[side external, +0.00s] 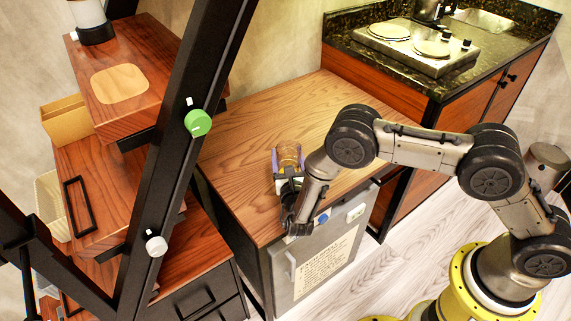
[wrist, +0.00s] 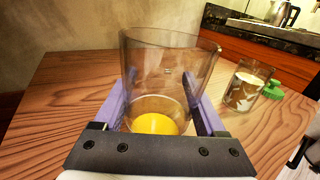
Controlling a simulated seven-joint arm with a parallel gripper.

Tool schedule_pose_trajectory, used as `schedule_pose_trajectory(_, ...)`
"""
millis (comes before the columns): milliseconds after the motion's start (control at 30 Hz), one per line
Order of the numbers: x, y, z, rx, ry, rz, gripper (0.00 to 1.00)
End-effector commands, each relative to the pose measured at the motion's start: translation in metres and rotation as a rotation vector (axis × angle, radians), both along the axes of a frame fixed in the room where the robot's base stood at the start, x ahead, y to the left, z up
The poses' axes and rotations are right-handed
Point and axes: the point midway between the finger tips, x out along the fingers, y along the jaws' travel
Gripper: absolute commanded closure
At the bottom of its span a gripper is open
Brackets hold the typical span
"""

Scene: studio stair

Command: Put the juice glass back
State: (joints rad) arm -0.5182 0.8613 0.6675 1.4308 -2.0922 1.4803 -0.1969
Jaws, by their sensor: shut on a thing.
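The juice glass (side external: 289,153) is clear, with yellow-orange at its bottom; it stands upright between the fingers in the wrist view (wrist: 168,65). My gripper (side external: 288,166) is shut on it, with one purple finger on each side (wrist: 160,108). The glass is over the wooden counter top (side external: 250,120), near its middle. I cannot tell whether its base touches the wood. A wooden stair step (side external: 150,60) with a pale rounded patch (side external: 119,84) is at the upper left.
A patterned glass (wrist: 245,85) and a green object (wrist: 272,90) stand to the right in the wrist view. A black sloping beam (side external: 185,150) with green and white knobs crosses before the stair. A hob (side external: 415,45) is at the back right. Counter around the glass is largely clear.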

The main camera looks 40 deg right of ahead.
Motion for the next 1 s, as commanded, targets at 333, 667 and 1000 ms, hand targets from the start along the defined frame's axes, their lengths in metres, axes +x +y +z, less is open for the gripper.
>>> schedule_pose_trajectory(333, 0.007, 0.001, -0.034, 0.000, -0.002, 0.000, 1.00)
schedule_pose_trajectory(667, 0.007, 0.001, -0.038, 0.001, -0.003, 0.000, 1.00)
schedule_pose_trajectory(1000, 0.007, 0.001, -0.041, 0.001, -0.001, 0.000, 0.00)
